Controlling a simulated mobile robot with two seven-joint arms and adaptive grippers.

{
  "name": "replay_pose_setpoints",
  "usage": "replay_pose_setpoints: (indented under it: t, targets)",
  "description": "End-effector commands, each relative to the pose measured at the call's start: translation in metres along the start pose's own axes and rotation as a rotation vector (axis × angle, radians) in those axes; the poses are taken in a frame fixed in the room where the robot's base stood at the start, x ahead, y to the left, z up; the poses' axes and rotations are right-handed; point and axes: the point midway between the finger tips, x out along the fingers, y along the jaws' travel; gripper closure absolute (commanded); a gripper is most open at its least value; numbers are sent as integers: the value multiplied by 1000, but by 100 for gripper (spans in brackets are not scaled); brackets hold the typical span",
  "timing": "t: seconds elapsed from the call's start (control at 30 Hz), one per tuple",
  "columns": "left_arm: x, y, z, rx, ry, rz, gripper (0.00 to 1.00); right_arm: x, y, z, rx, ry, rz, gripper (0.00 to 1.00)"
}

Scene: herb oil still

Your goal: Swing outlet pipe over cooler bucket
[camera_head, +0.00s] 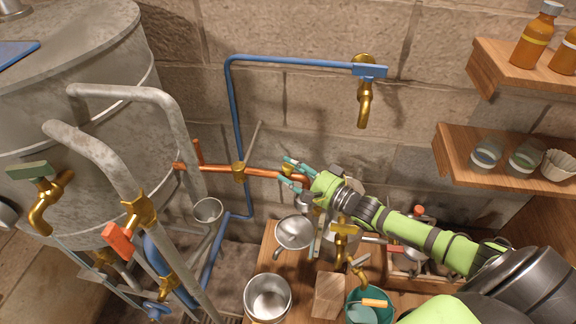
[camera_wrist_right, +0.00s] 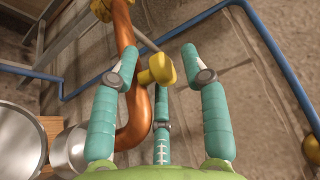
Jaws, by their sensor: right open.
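The copper outlet pipe (camera_head: 265,173) runs level from a brass fitting near the blue wall pipe toward my right gripper (camera_head: 285,171). In the right wrist view the copper pipe (camera_wrist_right: 137,110) bends in a hook beside the fingers. A yellow brass knob (camera_wrist_right: 160,69) sits between the spread fingertips of the right gripper (camera_wrist_right: 160,58); I cannot tell whether they touch it. The right gripper is open. I cannot tell for certain which vessel is the cooler bucket; a teal bucket (camera_head: 354,298) and a metal pot (camera_head: 268,309) stand below. My left gripper is not in view.
A large metal still (camera_head: 80,90) with grey pipes fills the left. A blue pipe (camera_head: 233,110) leads along the wall to a brass tap (camera_head: 365,105). Shelves (camera_head: 470,160) with jars are at right. A funnel-like metal bowl (camera_head: 294,233) is below the gripper.

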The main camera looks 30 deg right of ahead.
Motion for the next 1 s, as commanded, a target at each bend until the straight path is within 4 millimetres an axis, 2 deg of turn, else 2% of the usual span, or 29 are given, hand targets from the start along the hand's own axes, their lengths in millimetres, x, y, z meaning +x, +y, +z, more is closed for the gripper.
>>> replay_pose_setpoints:
  t: [0.13,0.47,0.5,0.6,1.0]
  targets:
    - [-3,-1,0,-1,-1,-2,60,12,-1,0,0,0,0,54]
    - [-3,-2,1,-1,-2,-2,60,15,1,0,0,-1,2,54]
    - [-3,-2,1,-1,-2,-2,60,15,1,0,0,-1,2,62]
    - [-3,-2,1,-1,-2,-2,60,15,1,0,0,0,2,100]
    - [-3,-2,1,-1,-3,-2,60,21,0,5,1,6,2,100]
